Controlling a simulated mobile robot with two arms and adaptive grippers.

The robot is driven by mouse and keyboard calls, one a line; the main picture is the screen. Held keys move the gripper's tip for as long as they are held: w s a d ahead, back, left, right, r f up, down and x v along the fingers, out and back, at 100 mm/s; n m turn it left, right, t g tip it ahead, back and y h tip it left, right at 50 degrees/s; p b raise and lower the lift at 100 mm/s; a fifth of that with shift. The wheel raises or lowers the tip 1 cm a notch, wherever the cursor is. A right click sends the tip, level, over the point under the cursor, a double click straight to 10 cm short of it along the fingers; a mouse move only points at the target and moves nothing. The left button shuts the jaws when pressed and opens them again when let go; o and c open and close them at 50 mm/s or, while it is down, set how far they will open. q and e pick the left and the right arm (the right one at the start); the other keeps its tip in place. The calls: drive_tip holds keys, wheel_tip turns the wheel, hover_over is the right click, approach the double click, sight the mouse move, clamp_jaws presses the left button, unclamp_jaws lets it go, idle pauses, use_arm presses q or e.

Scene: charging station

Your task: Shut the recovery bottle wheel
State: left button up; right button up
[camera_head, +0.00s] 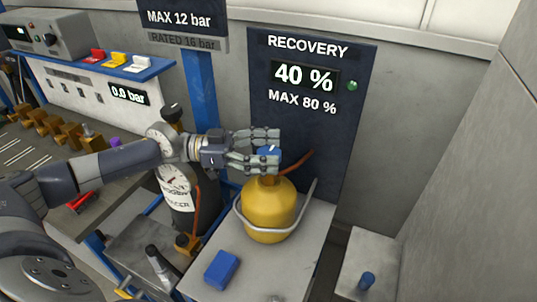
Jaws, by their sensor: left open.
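The yellow recovery bottle (268,212) stands upright on a light grey platform, with a grey strap or handle around it. Its small blue wheel (268,151) is at the top and is partly hidden by my left gripper. My left gripper (277,150) comes in from the left, its fingers open on either side of the wheel. I cannot tell whether the fingers touch it. An orange-brown hose (297,160) leaves the bottle's top to the right. The dark recovery panel (328,174) behind reads 40 % and MAX 80 %, with a green light. My right gripper is not in view.
A dark cylinder (183,212) with a gauge stands left of the bottle, under my left arm. A blue block (221,269) lies on the platform (300,247) in front. A blue post (199,95) stands behind. A grey wall closes the right side.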

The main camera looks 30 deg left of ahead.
sight(269, 152)
use_arm(q)
wheel_tip(269, 152, up, 8)
drive_tip(key=shift+d+r, duration=0.1)
drive_tip(key=shift+r, duration=0.15)
idle(0.5)
